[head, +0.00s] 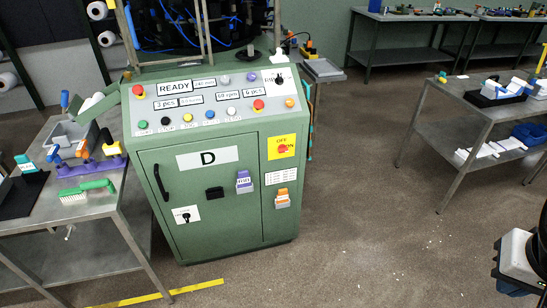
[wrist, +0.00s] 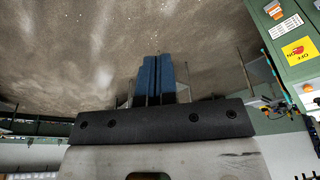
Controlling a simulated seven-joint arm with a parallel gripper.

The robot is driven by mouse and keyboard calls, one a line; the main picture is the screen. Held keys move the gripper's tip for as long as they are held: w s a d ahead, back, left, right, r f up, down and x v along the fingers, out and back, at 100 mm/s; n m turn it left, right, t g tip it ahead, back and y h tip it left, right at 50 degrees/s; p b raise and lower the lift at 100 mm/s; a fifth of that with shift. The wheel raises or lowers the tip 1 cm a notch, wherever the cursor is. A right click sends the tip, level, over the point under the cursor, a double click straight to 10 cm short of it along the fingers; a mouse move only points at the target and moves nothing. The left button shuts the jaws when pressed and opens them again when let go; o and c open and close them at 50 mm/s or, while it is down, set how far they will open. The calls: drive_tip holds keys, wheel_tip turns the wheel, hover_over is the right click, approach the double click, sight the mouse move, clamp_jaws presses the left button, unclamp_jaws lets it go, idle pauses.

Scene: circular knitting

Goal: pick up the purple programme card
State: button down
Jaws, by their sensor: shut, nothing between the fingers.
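The purple programme card (head: 243,178) sits upright in a small grey holder on the green cabinet door marked D, right of a black slot (head: 214,193). It is not visible in the wrist view. My gripper (wrist: 158,58) shows in the wrist view with its blue fingers together and nothing between them. It is well away from the card, over the open floor. In the head view its fingers cannot be made out.
An orange card (head: 282,194) sits in another holder on the cabinet, under a yellow switch plate (head: 281,147). A metal table (head: 100,203) with tools stands left of the cabinet. Another table (head: 470,103) stands at the right. The floor before the cabinet is open.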

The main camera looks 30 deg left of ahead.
drive_tip(key=c, duration=1.8)
unclamp_jaws()
drive_tip(key=shift+c, duration=0.2)
drive_tip(key=o, duration=1.4)
